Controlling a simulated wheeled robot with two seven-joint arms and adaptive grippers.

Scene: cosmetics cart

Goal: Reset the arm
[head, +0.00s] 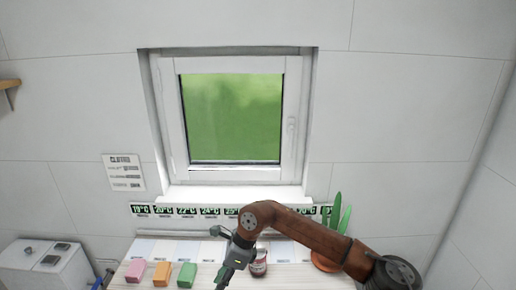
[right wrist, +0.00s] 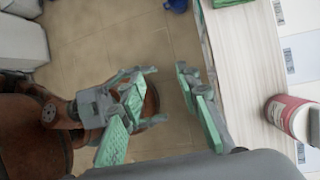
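My right arm comes in from the right in the head view. Its gripper (head: 228,274) hangs low over the table's left-middle part, cut by the bottom edge. In the right wrist view the two green-padded fingers of the right gripper (right wrist: 165,72) stand apart with nothing between them, beside the table edge and over the floor. No left arm shows in the head view.
The table (right wrist: 240,60) holds a red-labelled jar (head: 259,264), pink (head: 135,271), orange (head: 160,274) and green (head: 187,274) blocks, and a potted plant (head: 340,225). A white cabinet (head: 45,268) stands left. A window (head: 232,115) is in the back wall. Floor (right wrist: 110,30) is open beside the table.

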